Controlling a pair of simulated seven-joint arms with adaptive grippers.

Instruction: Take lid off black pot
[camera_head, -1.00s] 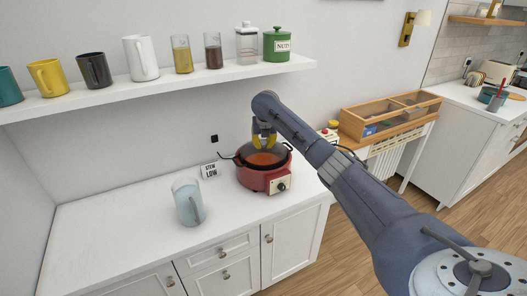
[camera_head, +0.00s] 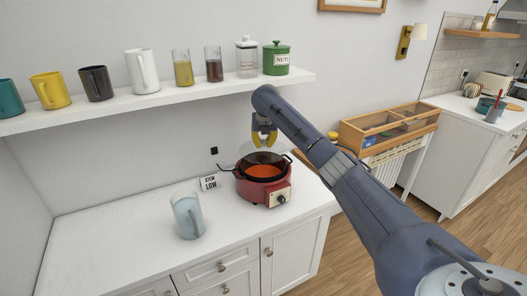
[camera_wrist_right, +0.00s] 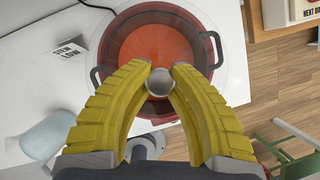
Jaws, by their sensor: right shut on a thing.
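The black pot (camera_head: 246,174) sits in a red cooker (camera_head: 254,190) on the white counter, with orange soup in it. A clear glass lid (camera_head: 262,156) hangs above the pot, apart from its rim. My right gripper (camera_head: 264,141) is over the pot, its yellow fingers shut on the lid's round knob. In the right wrist view, the knob (camera_wrist_right: 160,82) sits between the fingertips (camera_wrist_right: 160,76), and the soup shows through the glass. My left gripper is not in view.
A glass pitcher (camera_head: 187,216) stands on the counter left of the cooker. A small "STEW LOW" sign (camera_head: 209,183) is beside the cooker. A shelf (camera_head: 170,91) with mugs and jars runs above. The counter's front left is clear.

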